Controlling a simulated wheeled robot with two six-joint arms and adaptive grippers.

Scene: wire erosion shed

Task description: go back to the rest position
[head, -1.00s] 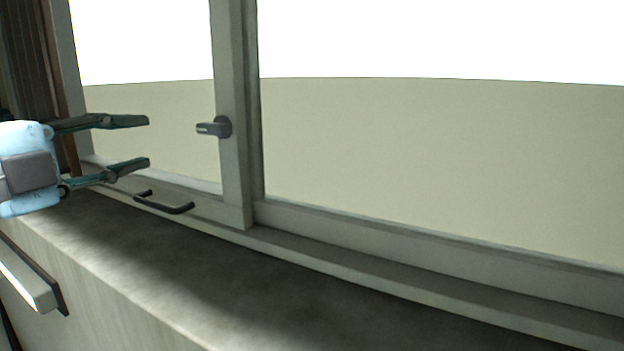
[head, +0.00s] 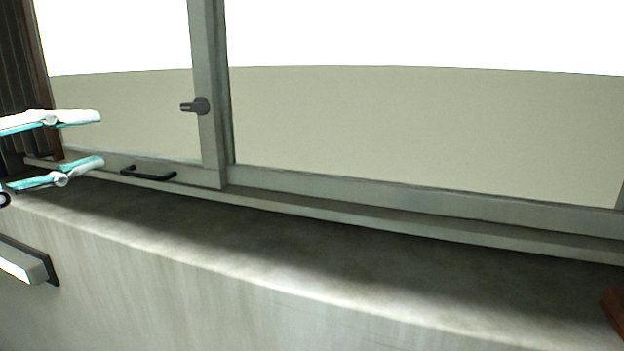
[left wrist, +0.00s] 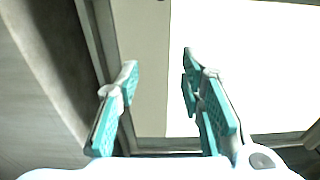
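My left gripper (head: 98,140) is at the left edge of the head view, with two white and teal fingers spread apart and nothing between them. It appears in front of the window's left pane, above the sill. In the left wrist view the same gripper (left wrist: 160,75) is open and empty, with the window frame and pane beyond its fingers. My right gripper is not in either view.
A sliding window frame (head: 208,90) has a grey latch (head: 196,106) and a dark pull handle (head: 148,174). The deep sill (head: 330,250) below is bare along its middle. A white bar-like fixture (head: 22,262) juts from the wall at lower left. A reddish-brown object (head: 613,312) shows at far right.

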